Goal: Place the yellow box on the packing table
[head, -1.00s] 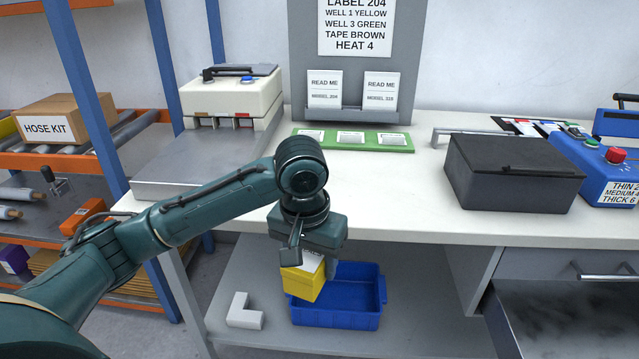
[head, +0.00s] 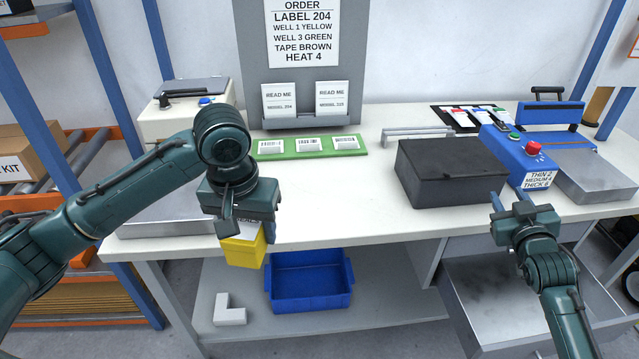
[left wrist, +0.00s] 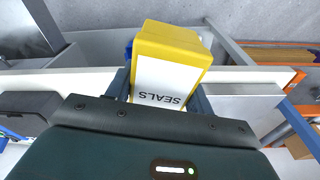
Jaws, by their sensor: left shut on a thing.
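The yellow box (head: 243,247) hangs in my left gripper (head: 240,222), in front of the front edge of the white packing table (head: 370,220). In the left wrist view the yellow box (left wrist: 172,50) sits between the two fingers of my left gripper (left wrist: 165,90), with a white label reading SEALS. The left gripper is shut on it. My right gripper (head: 525,212) shows at the right, near the table's front edge and apart from the yellow box.
A blue bin (head: 308,285) and a white L-shaped piece (head: 229,309) are on the lower shelf. On the table are a dark box (head: 450,172), a green strip (head: 310,146) with labels, and a blue sealing machine (head: 520,150).

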